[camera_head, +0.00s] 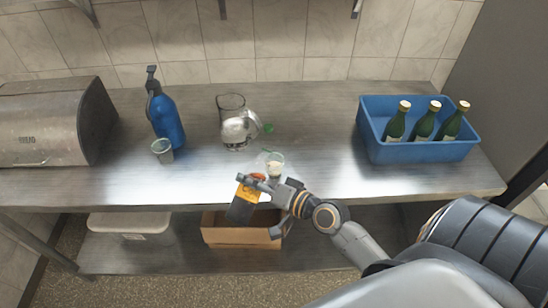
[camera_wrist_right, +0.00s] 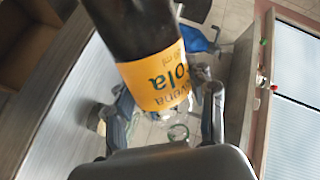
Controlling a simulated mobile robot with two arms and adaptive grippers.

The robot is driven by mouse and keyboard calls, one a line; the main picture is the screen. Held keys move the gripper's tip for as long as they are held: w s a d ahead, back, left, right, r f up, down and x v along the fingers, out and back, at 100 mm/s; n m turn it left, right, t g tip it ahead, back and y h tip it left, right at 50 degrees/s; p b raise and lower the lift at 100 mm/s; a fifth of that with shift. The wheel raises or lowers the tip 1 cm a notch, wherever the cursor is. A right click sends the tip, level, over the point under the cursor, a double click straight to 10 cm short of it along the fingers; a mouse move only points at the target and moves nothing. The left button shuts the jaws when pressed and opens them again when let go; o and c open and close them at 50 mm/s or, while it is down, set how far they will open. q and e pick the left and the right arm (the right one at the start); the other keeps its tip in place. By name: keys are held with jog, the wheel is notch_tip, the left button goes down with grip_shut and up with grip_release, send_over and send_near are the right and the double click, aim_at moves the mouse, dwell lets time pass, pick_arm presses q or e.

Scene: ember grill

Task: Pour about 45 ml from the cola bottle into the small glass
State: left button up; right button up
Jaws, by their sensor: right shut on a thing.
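My right gripper (camera_head: 257,204) is shut on the cola bottle (camera_head: 240,210), a dark bottle with an orange label, at the counter's front edge. The bottle is tilted, and its dark body hangs out over the edge. In the right wrist view the bottle (camera_wrist_right: 140,40) fills the upper middle, with its label lettering visible. A small clear glass (camera_head: 275,160) stands on the counter just beyond my right gripper, partly hidden by it. I cannot tell how much liquid is in the glass or whether any is flowing. My left gripper is not in view.
A glass jug (camera_head: 233,125) stands behind the small glass. A blue spray bottle (camera_head: 167,122) and a grey cup (camera_head: 162,151) are left, beside a bread box (camera_head: 45,125). A blue crate (camera_head: 420,152) with three green bottles is right.

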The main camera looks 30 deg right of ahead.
aim_at(265, 175)
jog(key=shift+r, duration=0.1)
jog(key=d+r+n, duration=0.1)
jog(key=w+n+t, duration=0.1)
jog(key=n, duration=0.1)
jog(key=shift+d+r+b, duration=0.4)
jog(key=shift+r+n+t+h, duration=0.2)
jog(key=shift+n+t+h, duration=0.1)
jog(key=shift+n, duration=0.4)
jog(key=shift+r+n, duration=0.2)
jog(key=shift+n, duration=0.9)
jog(key=n, duration=0.1)
jog(key=n+t+b, duration=0.1)
jog(key=n, duration=0.1)
jog(key=shift+d+f+t+h, duration=0.1)
jog(key=shift+d+t+h, duration=0.2)
